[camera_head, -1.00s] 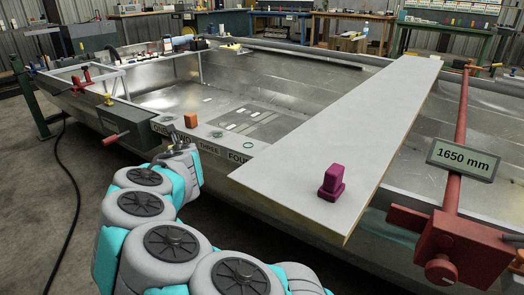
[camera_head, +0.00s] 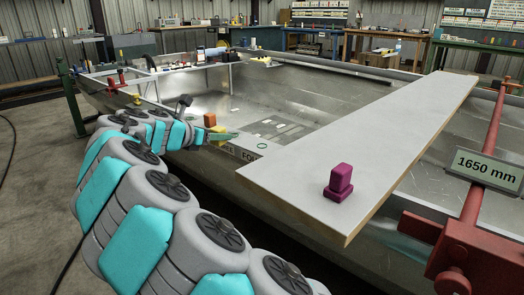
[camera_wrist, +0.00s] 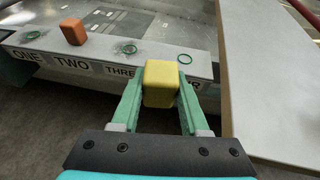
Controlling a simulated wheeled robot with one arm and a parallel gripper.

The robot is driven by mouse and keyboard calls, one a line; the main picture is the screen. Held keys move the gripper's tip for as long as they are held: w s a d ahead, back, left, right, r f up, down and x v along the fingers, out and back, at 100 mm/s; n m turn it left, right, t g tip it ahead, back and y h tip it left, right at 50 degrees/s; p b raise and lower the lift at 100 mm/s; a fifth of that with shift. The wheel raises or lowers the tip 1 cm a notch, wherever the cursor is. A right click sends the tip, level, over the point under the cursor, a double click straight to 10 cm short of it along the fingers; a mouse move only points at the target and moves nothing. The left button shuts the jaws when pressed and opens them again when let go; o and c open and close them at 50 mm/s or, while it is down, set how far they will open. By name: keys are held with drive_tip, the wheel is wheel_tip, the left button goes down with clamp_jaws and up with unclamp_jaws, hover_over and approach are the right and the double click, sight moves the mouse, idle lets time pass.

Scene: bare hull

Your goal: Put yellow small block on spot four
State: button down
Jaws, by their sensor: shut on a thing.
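The yellow small block (camera_wrist: 161,84) is between the green fingers of my gripper (camera_wrist: 160,92), which is shut on it. Spot four is a green ring (camera_wrist: 185,58) on the ledge, empty, just beyond and right of the block in the wrist view. It also shows in the head view (camera_head: 262,145). The FOUR label is partly hidden by the block and a finger.
An orange block (camera_wrist: 75,32) stands on the ledge above the TWO label. Green rings mark other spots, including one above THREE (camera_wrist: 126,48). A wide grey board (camera_head: 370,150) crosses the hull right of spot four, bearing a magenta object (camera_head: 339,182).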

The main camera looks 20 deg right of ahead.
drive_tip(key=s+m+g, duration=0.1)
drive_tip(key=s, duration=0.1)
drive_tip(key=b, duration=0.1)
hover_over(262, 146)
drive_tip(key=shift+f+g+h, duration=0.3)
drive_tip(key=shift+f, duration=0.35)
drive_tip(key=shift+f+b, duration=0.5)
drive_tip(key=shift+f, duration=1.25)
drive_tip(key=shift+c, duration=2.1)
unclamp_jaws()
drive_tip(key=shift+f, duration=0.15)
drive_tip(key=p+v, duration=0.1)
drive_tip(key=v, duration=1.1)
